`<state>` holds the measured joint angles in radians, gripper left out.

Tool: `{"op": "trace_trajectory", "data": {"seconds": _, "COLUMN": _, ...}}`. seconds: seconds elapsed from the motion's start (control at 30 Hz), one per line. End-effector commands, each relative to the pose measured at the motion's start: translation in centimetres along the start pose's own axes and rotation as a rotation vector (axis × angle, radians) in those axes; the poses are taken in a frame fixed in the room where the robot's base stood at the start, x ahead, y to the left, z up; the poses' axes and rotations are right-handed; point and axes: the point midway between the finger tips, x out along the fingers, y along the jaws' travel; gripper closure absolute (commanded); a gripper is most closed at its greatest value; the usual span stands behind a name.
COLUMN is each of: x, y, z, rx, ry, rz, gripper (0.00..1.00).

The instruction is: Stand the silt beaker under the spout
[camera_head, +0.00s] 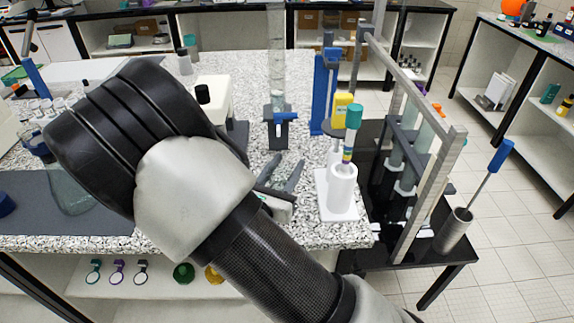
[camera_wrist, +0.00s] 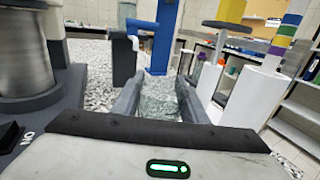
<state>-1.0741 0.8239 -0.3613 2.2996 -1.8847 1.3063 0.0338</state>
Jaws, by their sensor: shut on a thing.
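My gripper (camera_head: 279,182) is low over the speckled bench, in front of the clear column. In the wrist view its two fingers (camera_wrist: 158,98) are on either side of a clear, faintly greenish glass thing, which looks like the silt beaker (camera_wrist: 158,108). The glass is hard to make out, and its contents cannot be told. A blue spout (camera_head: 286,116) sits at the foot of the tall clear column (camera_head: 277,60). In the wrist view the spout (camera_wrist: 134,40) is ahead and slightly left, beyond the fingertips.
A white stand (camera_head: 340,192) holding a striped, teal-topped rod is close on the gripper's right. A blue post (camera_head: 325,90) stands behind. In the wrist view a metal cylinder (camera_wrist: 22,50) is close on the left. A framed black rack (camera_head: 400,170) stands farther right.

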Motion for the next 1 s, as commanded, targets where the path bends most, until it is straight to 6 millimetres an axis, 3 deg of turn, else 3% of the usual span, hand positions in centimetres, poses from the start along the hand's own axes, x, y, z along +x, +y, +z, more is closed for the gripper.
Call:
{"op": "trace_trajectory", "data": {"seconds": 0.57, "x": 3.5, "y": 1.5, "z": -2.0, "rx": -0.001, "ry": 0.0, "rz": -0.003, "gripper": 0.83}}
{"op": "trace_trajectory", "data": {"seconds": 1.0, "x": 6.7, "y": 3.0, "z": -1.9, "rx": 0.001, "ry": 0.0, "rz": -0.003, "gripper": 0.83}}
